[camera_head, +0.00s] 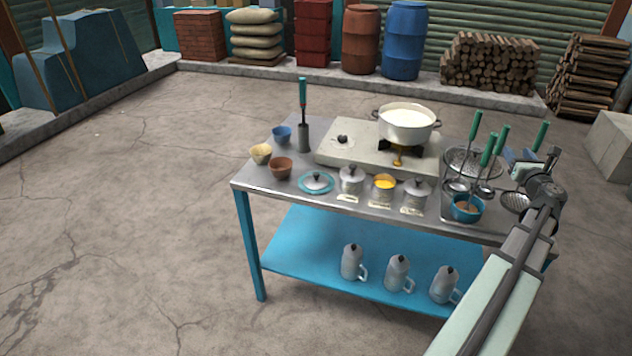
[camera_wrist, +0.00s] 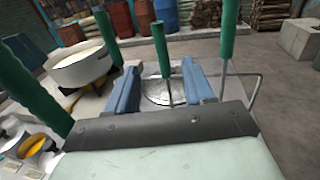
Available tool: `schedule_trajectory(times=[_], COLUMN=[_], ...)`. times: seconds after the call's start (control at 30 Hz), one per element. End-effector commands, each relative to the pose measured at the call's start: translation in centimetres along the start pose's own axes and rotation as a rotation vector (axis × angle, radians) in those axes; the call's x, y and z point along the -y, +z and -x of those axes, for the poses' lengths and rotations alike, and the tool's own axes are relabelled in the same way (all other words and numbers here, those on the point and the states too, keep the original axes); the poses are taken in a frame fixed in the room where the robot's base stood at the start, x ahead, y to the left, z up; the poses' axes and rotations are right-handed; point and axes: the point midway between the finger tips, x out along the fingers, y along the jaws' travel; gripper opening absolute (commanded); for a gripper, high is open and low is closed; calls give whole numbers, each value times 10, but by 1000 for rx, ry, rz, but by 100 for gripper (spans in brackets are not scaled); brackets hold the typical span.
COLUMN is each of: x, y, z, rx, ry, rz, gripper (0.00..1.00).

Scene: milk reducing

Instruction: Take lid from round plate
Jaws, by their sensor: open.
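A small metal lid (camera_head: 317,180) with a dark knob lies on the round teal plate (camera_head: 302,187), near the front left of the metal table in the head view. My gripper (camera_head: 522,160) is at the right end of the table, far to the right of the lid and above the utensils. In the wrist view my gripper (camera_wrist: 161,85) has its two blue fingers apart, with nothing held; a green-handled utensil shows between them, further off. The lid and plate do not show in the wrist view.
An uncovered canister with yellow contents (camera_head: 384,184) stands between two lidded canisters (camera_head: 351,181) (camera_head: 415,193). A white pot (camera_head: 408,124) sits on the stove (camera_head: 345,158). Green-handled utensils (camera_head: 488,150) stand upright near my gripper. Small bowls (camera_head: 280,168) are left of the plate.

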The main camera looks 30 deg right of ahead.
Motion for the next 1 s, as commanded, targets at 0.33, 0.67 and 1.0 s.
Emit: schedule_trajectory(times=[0.33, 0.67, 1.0], x=[0, 0, -5], y=[0, 0, 10], z=[0, 0, -14], rx=[0, 0, -33], ry=[0, 0, 14], rz=[0, 0, 148], gripper=[73, 98, 98])
